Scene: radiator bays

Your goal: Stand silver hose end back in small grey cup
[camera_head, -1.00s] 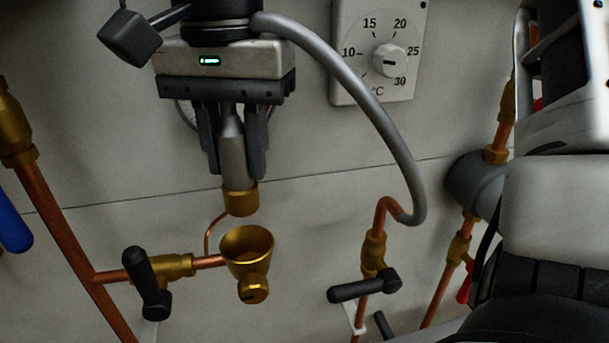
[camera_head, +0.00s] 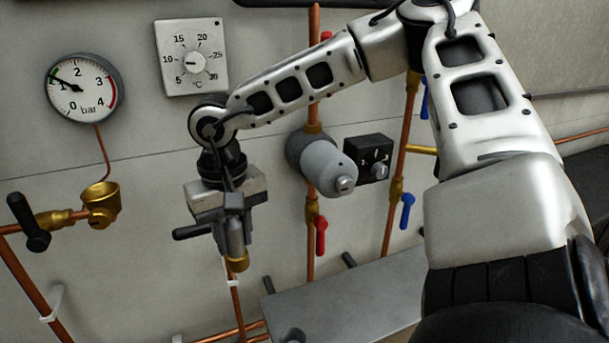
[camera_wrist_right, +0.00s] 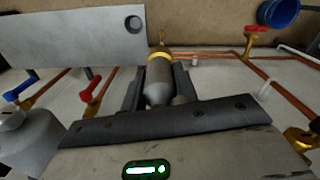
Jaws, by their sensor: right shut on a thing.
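My right gripper (camera_head: 232,240) is shut on the silver hose end (camera_head: 236,240), whose brass tip points down. The hose end also shows between the fingers in the right wrist view (camera_wrist_right: 159,88). It hangs in front of the wall, left of a grey shelf (camera_head: 350,292) and apart from it. The small grey cup (camera_head: 292,336) shows at the shelf's front, partly cut by the lower picture edge. It shows as a dark round opening in the wrist view (camera_wrist_right: 133,23). My left gripper is not in view.
A grey round valve head (camera_head: 328,165), a red lever (camera_head: 320,237) and copper pipes stand right of my gripper. The shelf top looks mostly clear.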

